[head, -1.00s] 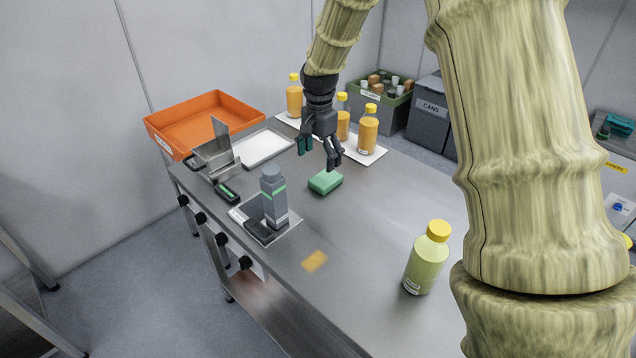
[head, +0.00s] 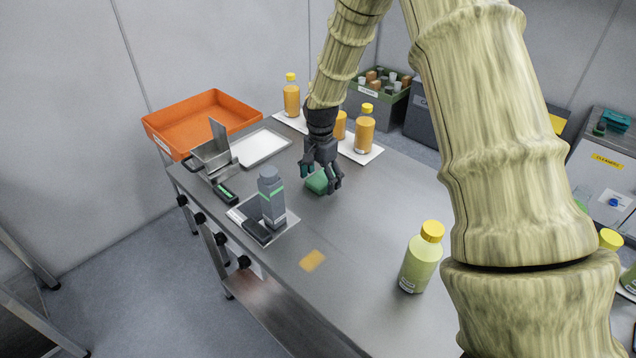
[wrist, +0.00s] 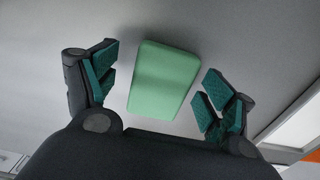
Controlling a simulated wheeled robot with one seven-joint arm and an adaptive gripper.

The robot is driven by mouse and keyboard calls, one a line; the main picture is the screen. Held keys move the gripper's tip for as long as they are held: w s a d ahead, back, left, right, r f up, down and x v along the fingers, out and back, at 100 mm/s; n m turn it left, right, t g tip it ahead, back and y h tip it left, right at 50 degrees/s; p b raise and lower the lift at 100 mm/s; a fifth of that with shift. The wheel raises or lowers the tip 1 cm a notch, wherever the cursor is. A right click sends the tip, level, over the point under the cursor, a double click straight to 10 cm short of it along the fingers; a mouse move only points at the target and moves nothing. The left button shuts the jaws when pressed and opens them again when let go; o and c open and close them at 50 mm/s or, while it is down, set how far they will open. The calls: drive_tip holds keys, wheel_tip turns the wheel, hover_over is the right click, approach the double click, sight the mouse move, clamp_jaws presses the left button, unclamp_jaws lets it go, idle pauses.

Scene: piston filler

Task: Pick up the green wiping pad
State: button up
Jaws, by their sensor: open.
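The green wiping pad (head: 317,183) lies flat on the steel table, partly hidden behind my fingers in the head view. In the wrist view the pad (wrist: 163,80) sits between my two open fingers, with a gap on each side. My gripper (head: 321,184) points down over the pad, dark grey with teal finger pads. In the wrist view my gripper (wrist: 163,95) is open and holds nothing. I cannot tell exactly how far the fingertips are above the table.
A grey bottle (head: 271,196) stands on a small plate left of the pad. A green bottle with a yellow cap (head: 420,258) stands to the right. Orange-filled bottles (head: 365,130) stand behind on a white tray. An orange bin (head: 203,118) is back left. A yellow spot (head: 312,260) marks the front.

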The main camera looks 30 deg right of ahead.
sight(320, 180)
drive_tip(key=shift+c, duration=0.5)
drive_tip(key=c, duration=1.1)
wheel_tip(320, 180, up, 10)
drive_tip(key=shift+b, duration=0.85)
